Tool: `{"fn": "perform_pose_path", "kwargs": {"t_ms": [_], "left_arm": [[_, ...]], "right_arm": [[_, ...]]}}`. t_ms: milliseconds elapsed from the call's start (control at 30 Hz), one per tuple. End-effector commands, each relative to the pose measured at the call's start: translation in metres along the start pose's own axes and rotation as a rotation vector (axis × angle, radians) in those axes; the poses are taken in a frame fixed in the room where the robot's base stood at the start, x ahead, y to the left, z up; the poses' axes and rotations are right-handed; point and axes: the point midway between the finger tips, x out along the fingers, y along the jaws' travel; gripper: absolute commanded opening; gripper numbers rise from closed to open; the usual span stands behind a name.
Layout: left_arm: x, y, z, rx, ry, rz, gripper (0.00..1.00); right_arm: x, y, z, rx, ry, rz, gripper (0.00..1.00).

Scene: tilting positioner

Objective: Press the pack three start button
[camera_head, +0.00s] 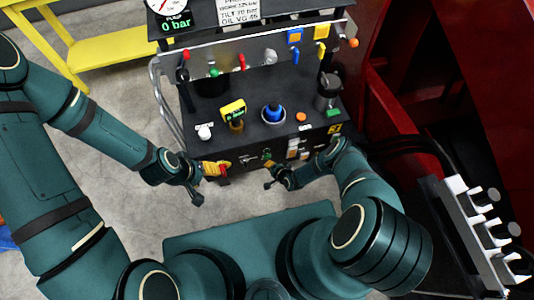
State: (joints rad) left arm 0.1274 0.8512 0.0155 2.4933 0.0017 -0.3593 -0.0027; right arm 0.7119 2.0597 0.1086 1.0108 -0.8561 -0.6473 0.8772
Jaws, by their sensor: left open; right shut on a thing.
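The dark console (255,139) stands ahead of me, with small controls and labels on its top and front. I cannot read which control is the pack three start button. My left gripper (196,190) is open and empty, low in front of the console's left end, apart from the red and yellow control (216,168). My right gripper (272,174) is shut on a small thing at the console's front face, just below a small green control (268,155). The gripper and the small size hide what that thing is.
A blue knob (273,112), an orange button (301,117), a white knob (205,132) and a yellow-topped part (233,108) sit on the console top. Coloured levers (242,61) stand behind. A gauge reads 0 bar. A red structure (440,80) closes the right side; grey floor is free at left.

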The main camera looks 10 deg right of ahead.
Motion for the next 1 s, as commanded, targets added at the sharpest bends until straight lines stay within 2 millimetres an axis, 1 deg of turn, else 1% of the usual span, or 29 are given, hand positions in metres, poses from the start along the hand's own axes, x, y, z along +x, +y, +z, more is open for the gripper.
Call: {"fn": "perform_pose_path", "kwargs": {"t_ms": [233,267,300,1000], "left_arm": [[0.0,0.0,0.0002,0.0,0.0,0.0,0.53],[0.0,0.0,0.0002,0.0,0.0,0.0,0.53],[0.0,0.0,0.0002,0.0,0.0,0.0,0.53],[0.0,0.0001,0.0001,0.0,0.0,0.0,0.53]], "right_arm": [[-0.0003,0.0004,0.0008,0.0,0.0,0.0,0.0],[-0.0003,0.0004,0.0008,0.0,0.0,0.0,0.05],[-0.0003,0.0003,0.0008,0.0,0.0,0.0,0.0],[-0.0003,0.0002,0.0006,0.0,0.0,0.0,0.0]]}}
